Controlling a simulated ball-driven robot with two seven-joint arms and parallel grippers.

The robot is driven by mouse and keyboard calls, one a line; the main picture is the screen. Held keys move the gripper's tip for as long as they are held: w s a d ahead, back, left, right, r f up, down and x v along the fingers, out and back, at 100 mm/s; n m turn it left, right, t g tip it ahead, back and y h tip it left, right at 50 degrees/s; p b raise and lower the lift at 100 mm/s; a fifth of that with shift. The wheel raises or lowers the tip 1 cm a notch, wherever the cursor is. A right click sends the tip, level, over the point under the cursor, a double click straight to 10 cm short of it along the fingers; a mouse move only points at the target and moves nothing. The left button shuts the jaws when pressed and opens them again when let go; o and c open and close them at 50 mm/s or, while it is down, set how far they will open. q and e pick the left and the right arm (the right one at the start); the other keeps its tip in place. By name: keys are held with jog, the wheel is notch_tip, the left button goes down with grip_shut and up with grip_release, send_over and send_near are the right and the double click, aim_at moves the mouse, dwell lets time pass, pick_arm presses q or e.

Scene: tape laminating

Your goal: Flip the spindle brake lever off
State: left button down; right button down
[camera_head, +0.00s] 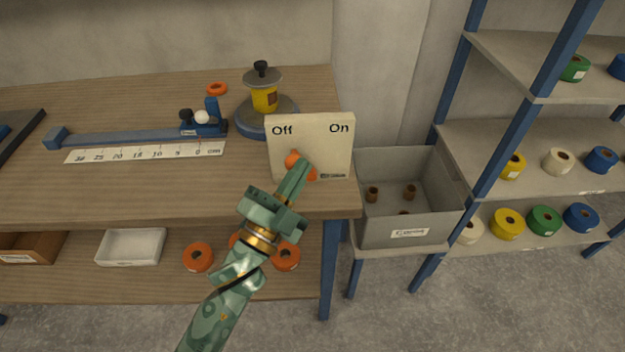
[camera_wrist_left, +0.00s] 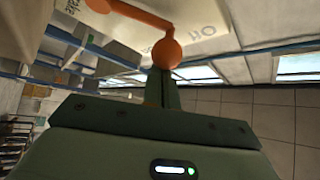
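The cream brake panel (camera_head: 335,150), marked Off at left and On at right, stands upright at the table's right edge. Its orange lever (camera_head: 291,159) leans up and left, with the ball end under the word Off. My left gripper (camera_head: 302,168) is in front of the panel's lower middle, its fingers close together and partly covering the lever. In the left wrist view the lever's orange ball (camera_wrist_left: 167,53) is just beyond the tips of my left gripper (camera_wrist_left: 164,75); whether they touch is unclear. My right gripper is in neither view.
The spindle (camera_head: 264,98) with a yellow roll stands behind the panel. A blue bar with a ruler (camera_head: 145,152) lies on the table at left. A grey bin (camera_head: 410,228) stands at right, beside shelves of coloured rolls.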

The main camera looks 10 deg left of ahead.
pick_arm(q)
jog(key=shift+s+a+f+n, duration=0.2)
jog(key=shift+a+n, duration=0.2)
jog(key=shift+a, duration=0.15)
dwell(0.4)
